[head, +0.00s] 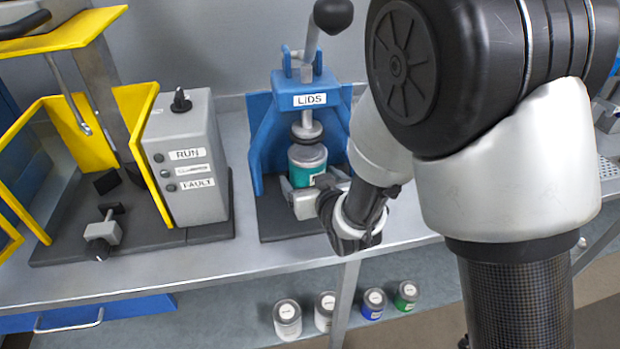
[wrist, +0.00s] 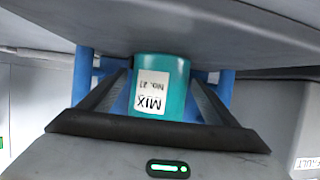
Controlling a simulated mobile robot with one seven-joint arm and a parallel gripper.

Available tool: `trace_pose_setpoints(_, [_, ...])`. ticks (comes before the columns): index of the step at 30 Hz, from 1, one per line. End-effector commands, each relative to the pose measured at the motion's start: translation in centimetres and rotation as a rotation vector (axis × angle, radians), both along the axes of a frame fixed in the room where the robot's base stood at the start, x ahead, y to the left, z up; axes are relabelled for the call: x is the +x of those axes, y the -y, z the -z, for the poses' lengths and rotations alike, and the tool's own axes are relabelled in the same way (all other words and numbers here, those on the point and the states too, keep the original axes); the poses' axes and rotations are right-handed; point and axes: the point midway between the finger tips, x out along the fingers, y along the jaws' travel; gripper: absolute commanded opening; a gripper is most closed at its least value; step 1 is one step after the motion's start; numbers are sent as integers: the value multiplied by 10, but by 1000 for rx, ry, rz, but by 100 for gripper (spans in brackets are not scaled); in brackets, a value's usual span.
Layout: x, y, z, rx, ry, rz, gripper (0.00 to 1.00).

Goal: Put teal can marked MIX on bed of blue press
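The teal can (head: 305,168) marked MIX has a grey lid and stands upright inside the blue press (head: 261,135), which bears a LIDS sign. It is under the press's round ram, low over the dark bed (head: 270,218); its base is hidden by my gripper. My gripper (head: 317,190) reaches in from the front right, with one finger on each side of the can, and appears shut on it. In the wrist view the can (wrist: 175,85) shows between the two fingers (wrist: 160,92), its MIX label upside down.
A grey box (head: 185,150) marked RUN and FAULT and a yellow-framed machine (head: 140,125) stand at the left. Several small cans (head: 288,318) stand on the lower shelf. The ram and lever (head: 313,45) are above the can, and the press's blue side walls flank it.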

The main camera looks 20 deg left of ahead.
Motion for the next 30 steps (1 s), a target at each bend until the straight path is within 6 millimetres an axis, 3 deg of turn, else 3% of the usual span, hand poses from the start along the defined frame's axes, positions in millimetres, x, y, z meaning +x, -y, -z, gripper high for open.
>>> trace_pose_setpoints(12, [-2, 1, -6, 0, 0, 0, 84])
trace_pose_setpoints(23, [-44, 35, -27, 1, 1, 0, 84])
trace_pose_setpoints(30, [-51, 40, -35, -5, -4, -1, 84])
